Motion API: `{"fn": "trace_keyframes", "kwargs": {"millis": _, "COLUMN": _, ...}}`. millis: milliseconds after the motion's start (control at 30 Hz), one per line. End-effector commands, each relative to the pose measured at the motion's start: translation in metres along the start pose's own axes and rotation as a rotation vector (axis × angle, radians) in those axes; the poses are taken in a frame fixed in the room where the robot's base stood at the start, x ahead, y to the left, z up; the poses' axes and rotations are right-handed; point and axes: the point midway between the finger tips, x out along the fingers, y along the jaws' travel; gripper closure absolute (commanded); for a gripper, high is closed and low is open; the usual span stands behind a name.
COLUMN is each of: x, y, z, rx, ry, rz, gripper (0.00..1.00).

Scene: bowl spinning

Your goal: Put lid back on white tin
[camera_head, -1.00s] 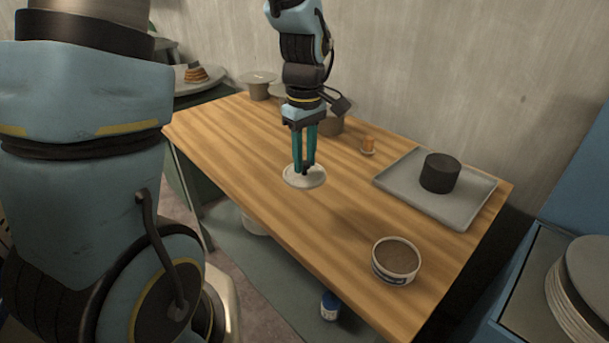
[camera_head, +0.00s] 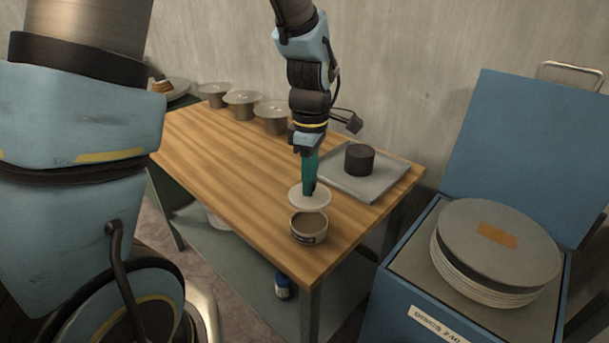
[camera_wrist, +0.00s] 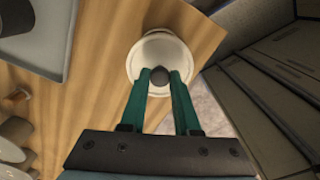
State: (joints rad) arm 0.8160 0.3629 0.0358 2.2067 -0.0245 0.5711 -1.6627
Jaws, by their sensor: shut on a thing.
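The round white lid (camera_head: 297,201) hangs level from my gripper (camera_head: 309,188), which is shut on its small dark knob. In the head view the lid is just behind and above the white tin (camera_head: 308,234), overlapping its far rim in the picture. The tin stands open near the table's front right corner, with brownish-grey contents. In the wrist view the lid (camera_wrist: 138,62) is below my fingers (camera_wrist: 160,76), with the knob between them. It covers most of the tin there, and the exact height gap is hard to tell.
A grey tray (camera_head: 386,178) with a dark cylinder (camera_head: 360,159) sits behind the tin. Several grey spools (camera_head: 243,103) line the table's back edge. A blue box (camera_head: 450,318) with stacked discs (camera_head: 495,245) stands right of the table. The wooden tabletop (camera_head: 222,165) is clear at left.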

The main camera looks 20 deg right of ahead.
Motion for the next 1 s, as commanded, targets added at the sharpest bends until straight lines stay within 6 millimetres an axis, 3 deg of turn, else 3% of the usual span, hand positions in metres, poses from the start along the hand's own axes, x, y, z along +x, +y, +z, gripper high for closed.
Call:
{"fn": "trace_keyframes", "kwargs": {"millis": 700, "x": 0.056, "y": -0.001, "z": 0.0, "rx": 0.001, "ry": 0.001, "rz": -0.002, "gripper": 1.0}}
{"fn": "trace_keyframes", "kwargs": {"millis": 1000, "x": 0.064, "y": 0.0, "z": 0.0, "rx": 0.001, "ry": 0.0, "rz": 0.0, "gripper": 1.0}}
